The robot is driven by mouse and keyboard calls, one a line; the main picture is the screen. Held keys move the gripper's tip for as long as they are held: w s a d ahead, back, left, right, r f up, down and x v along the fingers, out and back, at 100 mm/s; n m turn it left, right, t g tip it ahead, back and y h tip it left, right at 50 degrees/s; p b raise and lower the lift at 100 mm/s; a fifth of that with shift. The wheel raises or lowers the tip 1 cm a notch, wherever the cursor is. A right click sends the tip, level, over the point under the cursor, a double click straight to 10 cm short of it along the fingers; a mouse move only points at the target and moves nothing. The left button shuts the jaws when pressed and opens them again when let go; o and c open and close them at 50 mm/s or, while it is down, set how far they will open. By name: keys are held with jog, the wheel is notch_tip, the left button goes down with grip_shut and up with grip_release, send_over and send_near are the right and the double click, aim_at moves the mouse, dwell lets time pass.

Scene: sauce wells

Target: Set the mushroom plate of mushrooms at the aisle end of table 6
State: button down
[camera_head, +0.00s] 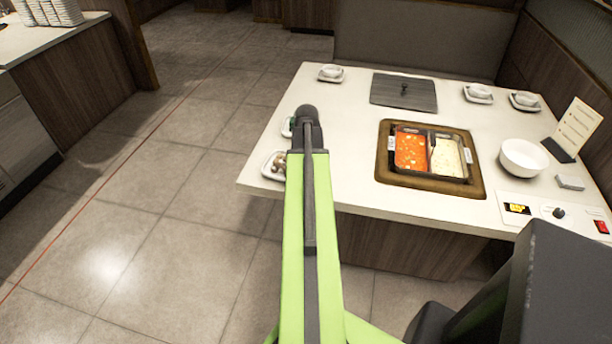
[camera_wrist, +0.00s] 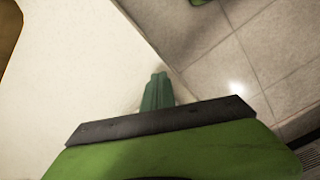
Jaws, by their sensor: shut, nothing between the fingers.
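A small white plate (camera_head: 268,168) with brownish pieces that look like mushrooms (camera_head: 279,166) sits at the left edge of the white table (camera_head: 345,110) in the head view. My arm hides its right part. A second small white dish (camera_head: 287,127) with something green lies just behind it, also partly hidden. My gripper's green fingers (camera_wrist: 157,90) show in the wrist view, shut and empty, over the table's edge with the floor beyond. The head view hides the fingers behind my arm. No plate shows in the wrist view. I see no table number.
A two-part pot (camera_head: 431,139) with red and pale broth is sunk in the table. The tiled floor (camera_head: 140,190) left of the table is clear.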

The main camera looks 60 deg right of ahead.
notch_tip(320, 180, up, 5)
jog(key=p, duration=0.3)
jog(key=shift+s, duration=0.15)
jog(key=w+a+n, duration=0.3)
jog(key=w+a, duration=0.7)
jog(key=a, duration=0.3)
jog(key=w+a+n, duration=0.3)
jog(key=w+a, duration=0.7)
jog(key=a, duration=0.3)
jog(key=a+m, duration=0.4)
jog(key=a, duration=2)
jog(key=shift+w+a, duration=0.2)
jog(key=shift+w, duration=0.1)
